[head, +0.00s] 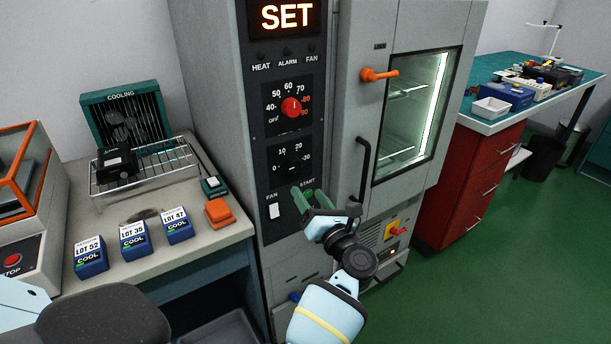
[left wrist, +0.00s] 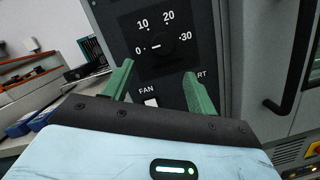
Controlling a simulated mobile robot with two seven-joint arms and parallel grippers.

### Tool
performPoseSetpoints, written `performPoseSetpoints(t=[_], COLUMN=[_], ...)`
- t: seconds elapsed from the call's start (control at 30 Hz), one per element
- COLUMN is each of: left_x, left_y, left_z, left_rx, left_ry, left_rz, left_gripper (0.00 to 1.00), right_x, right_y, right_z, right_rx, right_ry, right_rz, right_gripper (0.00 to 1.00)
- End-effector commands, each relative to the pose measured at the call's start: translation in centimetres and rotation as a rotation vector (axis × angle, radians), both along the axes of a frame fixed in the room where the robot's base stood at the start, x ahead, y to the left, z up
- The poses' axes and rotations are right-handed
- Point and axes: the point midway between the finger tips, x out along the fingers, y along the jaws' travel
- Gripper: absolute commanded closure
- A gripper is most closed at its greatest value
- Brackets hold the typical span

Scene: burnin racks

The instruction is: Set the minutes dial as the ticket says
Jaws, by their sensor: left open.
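The minutes dial (head: 293,160) is a black knob on the oven's dark control panel, with marks 0, 10, 20 and 30. It also shows in the left wrist view (left wrist: 157,45), where its short white line lies near level, with the 0 mark to its left. My left gripper (head: 311,197) is open in front of the panel, just below the dial near the START label. In the left wrist view its green fingers (left wrist: 158,86) stand apart, below and to both sides of the dial, with nothing between them. I see no readable ticket. My right gripper is not in view.
A red temperature knob (head: 291,107) sits above the dial, under a lit SET display (head: 287,17). A white FAN switch (head: 274,210) is below left. The oven door handle (head: 363,170) stands out at right. Blue lot boxes (head: 134,241) stand on the left bench.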

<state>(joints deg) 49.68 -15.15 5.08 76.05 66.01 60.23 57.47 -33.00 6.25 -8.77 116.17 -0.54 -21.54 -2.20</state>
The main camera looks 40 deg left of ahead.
Motion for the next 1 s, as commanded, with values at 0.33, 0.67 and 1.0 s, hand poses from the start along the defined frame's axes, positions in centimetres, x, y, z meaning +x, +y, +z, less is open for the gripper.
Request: performPoseSetpoints(t=[0.33,0.67,1.0], left_x=[2.2,2.5,4.1], left_y=[-0.8,0.3,5.0], left_z=[2.3,2.6,2.6], left_rx=[-0.294,-0.295,-0.294], left_ry=[-0.218,-0.222,-0.221], left_rz=[0.133,0.137,0.136], left_gripper=[0.42,0.42,0.42], right_x=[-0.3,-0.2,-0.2], right_y=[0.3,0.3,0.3], right_z=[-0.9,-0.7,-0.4], right_rx=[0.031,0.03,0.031], right_ry=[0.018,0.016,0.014], right_rz=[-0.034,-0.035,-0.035], right_gripper=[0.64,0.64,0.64])
